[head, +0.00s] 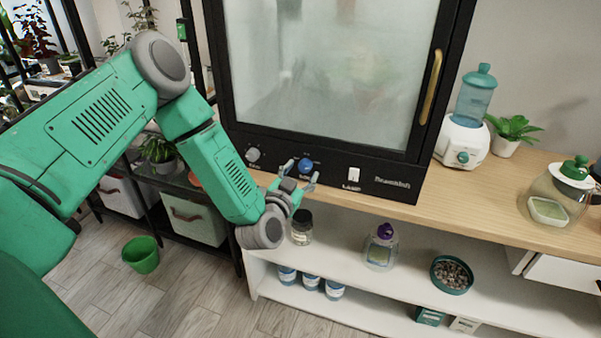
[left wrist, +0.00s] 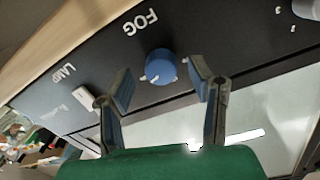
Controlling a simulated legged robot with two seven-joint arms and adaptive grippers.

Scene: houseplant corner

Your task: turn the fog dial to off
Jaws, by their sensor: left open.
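The fog dial (head: 306,165) is a blue knob on the black panel below the cabinet's frosted glass door. In the left wrist view the dial (left wrist: 160,66) has white marks, with the FOG lettering upside down beside it. My left gripper (head: 301,174) is open in front of the panel. In the left wrist view its fingers (left wrist: 160,79) lie either side of the dial, with visible gaps; whether they reach its depth, I cannot tell. The dial's setting is unclear. My right gripper is not in view.
A white lamp switch (head: 353,174) is right of the dial, and a grey knob (head: 253,154) is left of it. A water dispenser (head: 462,143) stands on the wooden counter (head: 470,195). Jars and a bowl (head: 452,274) sit on the shelf below.

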